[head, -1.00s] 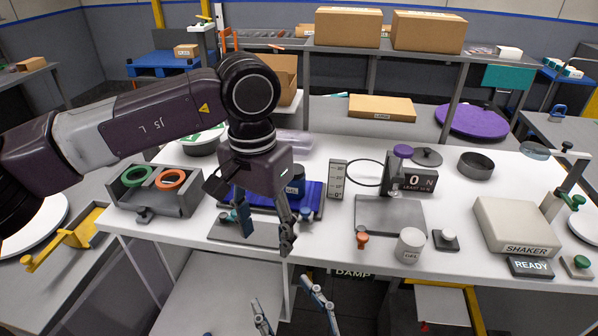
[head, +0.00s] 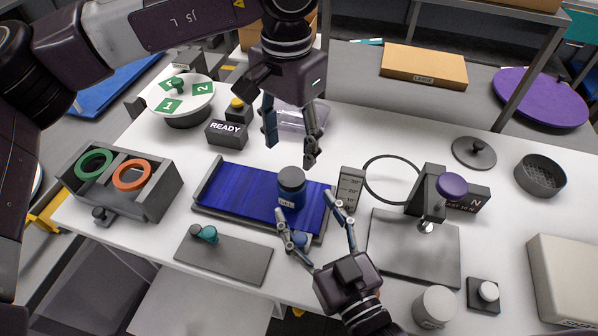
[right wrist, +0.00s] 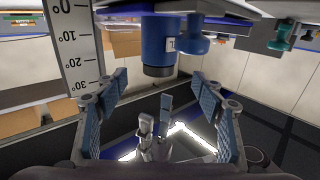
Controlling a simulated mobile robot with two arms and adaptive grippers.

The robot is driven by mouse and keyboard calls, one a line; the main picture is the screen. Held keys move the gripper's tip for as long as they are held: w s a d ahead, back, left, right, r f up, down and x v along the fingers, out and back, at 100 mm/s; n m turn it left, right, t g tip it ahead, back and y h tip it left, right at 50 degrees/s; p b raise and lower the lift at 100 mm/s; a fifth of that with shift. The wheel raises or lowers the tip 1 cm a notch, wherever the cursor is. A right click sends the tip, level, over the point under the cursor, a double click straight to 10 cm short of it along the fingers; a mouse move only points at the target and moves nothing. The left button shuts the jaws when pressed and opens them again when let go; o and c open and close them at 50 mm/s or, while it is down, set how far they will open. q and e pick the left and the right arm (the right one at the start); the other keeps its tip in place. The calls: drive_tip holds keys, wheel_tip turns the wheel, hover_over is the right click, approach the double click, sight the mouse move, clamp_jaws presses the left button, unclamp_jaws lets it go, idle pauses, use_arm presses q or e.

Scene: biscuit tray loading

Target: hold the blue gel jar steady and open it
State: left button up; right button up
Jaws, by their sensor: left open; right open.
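The blue gel jar (head: 291,192) with its dark grey lid stands upright on the blue ribbed mat (head: 240,190). My left gripper (head: 290,150) is open and empty, pointing down above and behind the jar. My right gripper (head: 306,203) is open, its fingers reaching from the front toward the jar's lower right, with nothing held. In the right wrist view, which is upside down, the jar (right wrist: 158,50) appears beyond my spread fingers, lid downward in the picture. I cannot tell from the head view whether a right finger touches the jar.
A blue knob (head: 301,239) sits at the mat's front edge, close to my right fingers. An angle scale (head: 350,188) stands right of the mat. A ring box (head: 150,200) is left.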

sight(297, 190)
drive_tip(key=shift+w, duration=0.55)
drive_tip(key=x, duration=0.7)
drive_tip(key=shift+r, duration=0.1)
clamp_jaws()
